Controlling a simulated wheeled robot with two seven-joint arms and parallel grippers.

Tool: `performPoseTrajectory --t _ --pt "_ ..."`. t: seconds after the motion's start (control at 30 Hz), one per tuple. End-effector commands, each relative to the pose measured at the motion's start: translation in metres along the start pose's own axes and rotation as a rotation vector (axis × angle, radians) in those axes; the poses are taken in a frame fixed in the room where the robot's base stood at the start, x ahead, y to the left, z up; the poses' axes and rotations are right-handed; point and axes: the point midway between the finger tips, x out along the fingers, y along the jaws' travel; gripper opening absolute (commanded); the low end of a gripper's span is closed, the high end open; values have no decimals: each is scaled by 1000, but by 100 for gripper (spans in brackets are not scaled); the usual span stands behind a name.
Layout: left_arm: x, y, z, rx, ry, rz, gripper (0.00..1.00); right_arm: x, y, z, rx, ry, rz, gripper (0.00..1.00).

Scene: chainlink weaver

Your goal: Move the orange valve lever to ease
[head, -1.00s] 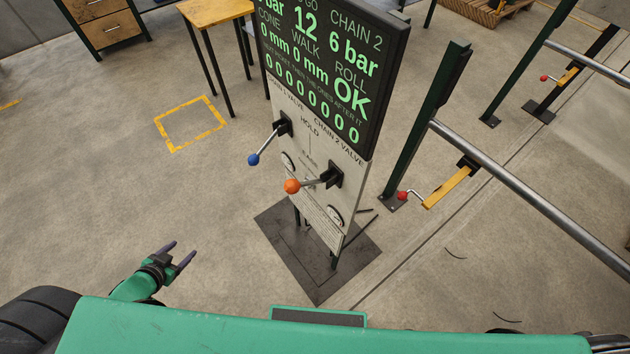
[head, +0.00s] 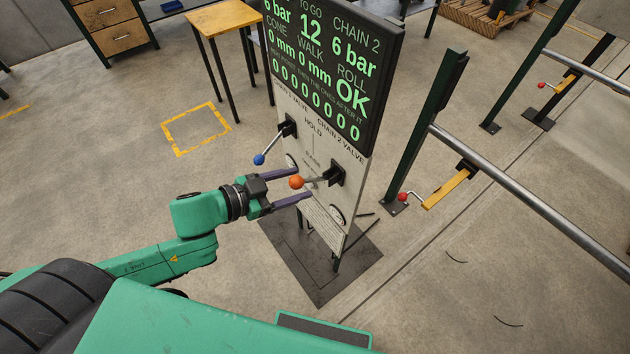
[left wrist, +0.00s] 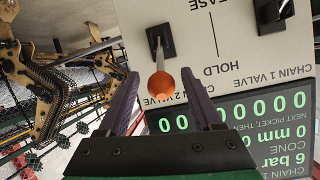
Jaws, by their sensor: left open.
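The orange valve lever (head: 296,182) has an orange ball on a metal rod from a black mount on the panel (head: 320,131), under the label CHAIN 2 VALVE. Its ball also shows in the left wrist view (left wrist: 161,88), between the two fingers. My left gripper (head: 303,184) is open, with one finger on each side of the ball. In the left wrist view both fingers (left wrist: 160,74) look apart from the ball. The printed words HOLD and EASE show on the panel; I cannot tell exactly which mark the lever points to. My right gripper is not in view.
A blue-ball lever (head: 259,159) stands beside the orange one, close to my upper finger. A green-lettered display (head: 325,70) tops the panel. A steel rail (head: 530,195) with a yellow bracket (head: 447,187) lies to the right. Open floor is at the left.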

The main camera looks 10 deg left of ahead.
Motion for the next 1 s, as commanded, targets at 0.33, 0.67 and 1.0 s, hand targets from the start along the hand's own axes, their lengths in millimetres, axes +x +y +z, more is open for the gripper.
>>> performPoseTrajectory --t 0.33,0.67,1.0 --pt "46 -2 -1 -1 2 -5 67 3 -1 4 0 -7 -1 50" --pt "62 0 0 0 -2 0 67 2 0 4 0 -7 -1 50" --pt "62 0 0 0 -1 -1 0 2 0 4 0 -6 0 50"
